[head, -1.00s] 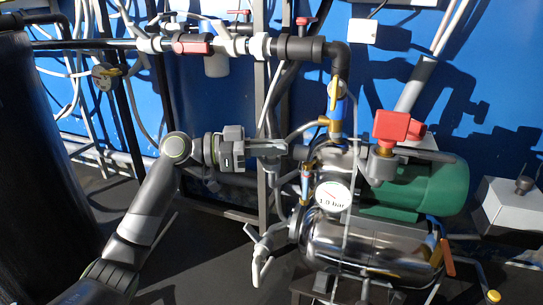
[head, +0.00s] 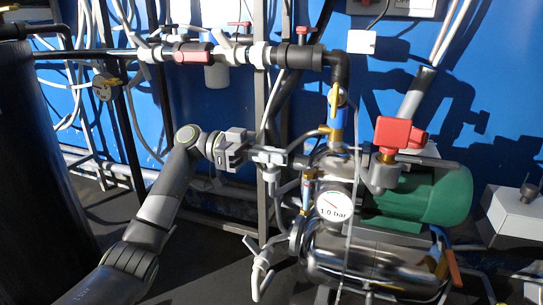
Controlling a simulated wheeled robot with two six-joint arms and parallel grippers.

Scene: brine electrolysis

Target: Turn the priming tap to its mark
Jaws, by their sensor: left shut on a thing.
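My left gripper (head: 270,156) comes in from the left and is shut on a small grey fitting (head: 270,173) left of the pump, which I take to be the priming tap. The fingers cover most of its top, so its handle and any mark cannot be made out. My right gripper is not in view.
The steel pump (head: 365,268) with its green motor (head: 435,195) and a gauge (head: 334,206) reading about 1.0 bar stands to the right. A red-capped part (head: 398,134) rises beside it. A pipe with a red-handled valve (head: 193,53) runs above.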

